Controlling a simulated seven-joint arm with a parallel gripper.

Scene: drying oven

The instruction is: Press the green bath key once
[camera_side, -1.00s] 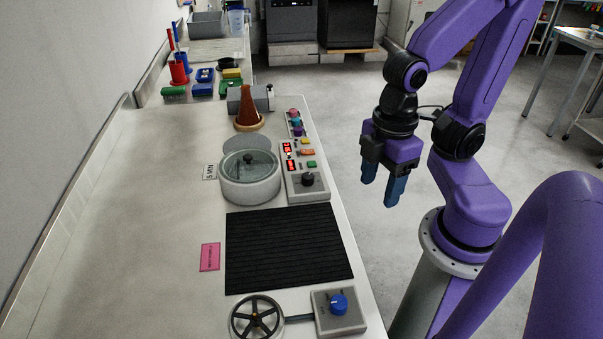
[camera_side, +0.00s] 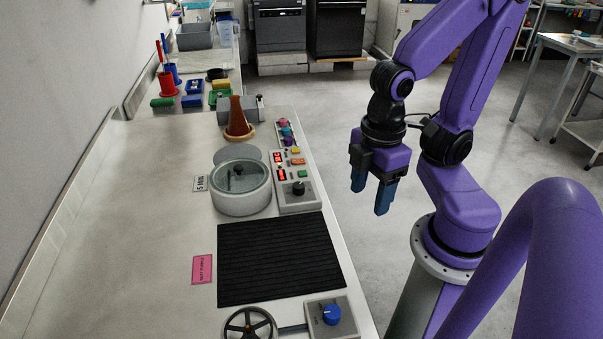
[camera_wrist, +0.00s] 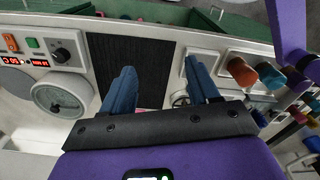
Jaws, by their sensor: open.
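The green bath key (camera_side: 303,174) is a small green button on the control panel (camera_side: 313,205) beside the round glass-lidded water bath (camera_side: 241,198). In the wrist view the green key (camera_wrist: 33,42) is at the left, next to an orange key (camera_wrist: 10,42) and a black knob (camera_wrist: 60,55). Red lit displays (camera_wrist: 41,63) sit by them. My gripper (camera_side: 371,200) is open and empty, off the bench's right edge and apart from the panel. In the wrist view its blue fingers (camera_wrist: 158,67) point toward the black mat.
A black ribbed mat (camera_side: 280,258) lies in front of the bath. A blue-knobbed box (camera_side: 340,323) and a handwheel (camera_side: 248,327) stand at the front. A brown cone-shaped flask (camera_side: 237,113) and several coloured knobs (camera_side: 287,132) are behind.

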